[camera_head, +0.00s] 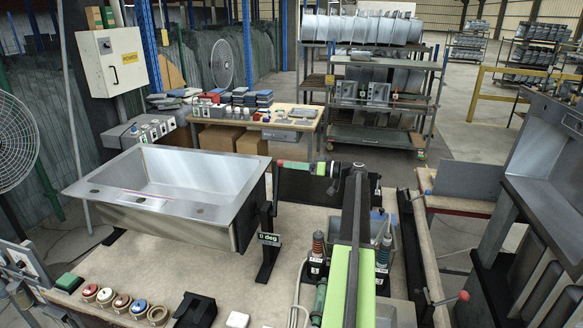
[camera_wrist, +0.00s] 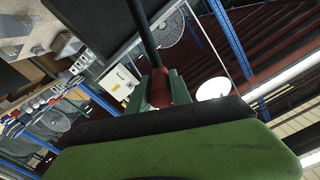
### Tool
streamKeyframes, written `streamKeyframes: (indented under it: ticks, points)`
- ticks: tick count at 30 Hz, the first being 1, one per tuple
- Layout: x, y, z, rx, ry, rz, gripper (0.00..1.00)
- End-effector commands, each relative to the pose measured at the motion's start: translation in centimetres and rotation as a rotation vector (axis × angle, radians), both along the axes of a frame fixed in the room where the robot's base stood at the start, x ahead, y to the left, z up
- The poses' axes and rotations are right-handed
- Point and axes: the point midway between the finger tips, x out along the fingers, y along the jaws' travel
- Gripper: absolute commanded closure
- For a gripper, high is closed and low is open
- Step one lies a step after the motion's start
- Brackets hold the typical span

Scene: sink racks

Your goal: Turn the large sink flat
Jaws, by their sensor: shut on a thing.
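The large sink (camera_head: 190,168) is a brushed steel basin with a wide rim, held above the bench with its opening facing up. Its rim looks about level, and a small sign (camera_head: 269,239) in front of its right end reads "0 deg". A black stand (camera_head: 268,255) stands at that end. My gripper (camera_head: 303,167) is at the right of the sink, beside its upper right corner. In the wrist view, the green fingers of my gripper (camera_wrist: 162,92) are shut on a red handle (camera_wrist: 160,86) on a black bar (camera_wrist: 143,35).
Another steel sink unit (camera_head: 545,170) stands at the right. A table with boxes (camera_head: 255,118) and a rack (camera_head: 385,95) are behind.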

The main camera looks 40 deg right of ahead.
Motion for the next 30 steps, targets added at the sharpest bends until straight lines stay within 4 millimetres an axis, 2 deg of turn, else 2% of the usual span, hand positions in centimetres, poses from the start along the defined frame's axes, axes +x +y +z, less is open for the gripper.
streamKeyframes:
  ticks: [10,11,15,25,30]
  points:
    - [0.0,0.1,-0.1,-0.003,0.004,0.001,1.0]
    - [0.1,0.1,-0.1,-0.003,0.003,0.002,0.71]
    - [0.1,0.1,-0.1,-0.003,0.002,0.003,0.53]
    - [-0.2,0.0,-0.1,-0.002,0.001,0.002,0.53]
    - [-2.7,-1.7,-0.1,-0.002,0.001,0.0,0.53]
